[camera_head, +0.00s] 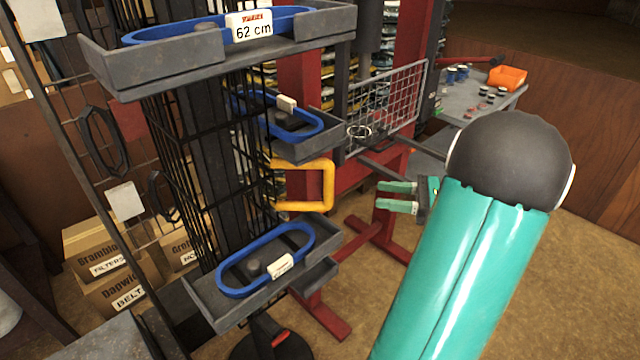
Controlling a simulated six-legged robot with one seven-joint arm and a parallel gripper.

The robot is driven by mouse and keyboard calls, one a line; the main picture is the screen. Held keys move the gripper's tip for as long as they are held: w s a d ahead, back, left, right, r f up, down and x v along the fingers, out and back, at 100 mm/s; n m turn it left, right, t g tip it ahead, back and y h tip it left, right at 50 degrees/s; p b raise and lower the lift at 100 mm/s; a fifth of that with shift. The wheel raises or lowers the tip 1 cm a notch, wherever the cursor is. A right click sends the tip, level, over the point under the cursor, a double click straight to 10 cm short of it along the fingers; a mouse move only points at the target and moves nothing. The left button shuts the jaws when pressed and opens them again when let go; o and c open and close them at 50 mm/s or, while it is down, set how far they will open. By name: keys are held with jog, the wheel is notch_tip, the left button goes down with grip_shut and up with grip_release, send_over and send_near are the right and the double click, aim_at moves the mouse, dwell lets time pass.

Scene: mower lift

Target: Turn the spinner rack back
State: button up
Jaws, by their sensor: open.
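The spinner rack (197,170) stands at centre left, a dark wire-mesh column on a round black base (270,340). Grey trays (120,82) stick out from it and hold blue belt loops (266,262) with white tags; the top tag (250,25) reads "62 cm". A yellow rectangular handle (330,186) shows at the rack's right side. My gripper (380,196) is open, with two teal fingers pointing left toward the yellow handle. A gap shows between the fingertips and the handle, and nothing is between the fingers.
A red stand (330,313) with a wire basket (390,105) is behind the rack. A grey workbench (462,100) with small parts and an orange bin (508,77) is at the back right. Cardboard boxes (95,248) are at left. Brown floor is open at lower right.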

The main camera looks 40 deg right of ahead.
aim_at(328, 200)
jog(key=x, duration=1.3)
jog(key=shift+w+d, duration=0.1)
jog(key=shift+w, duration=0.25)
grip_shut()
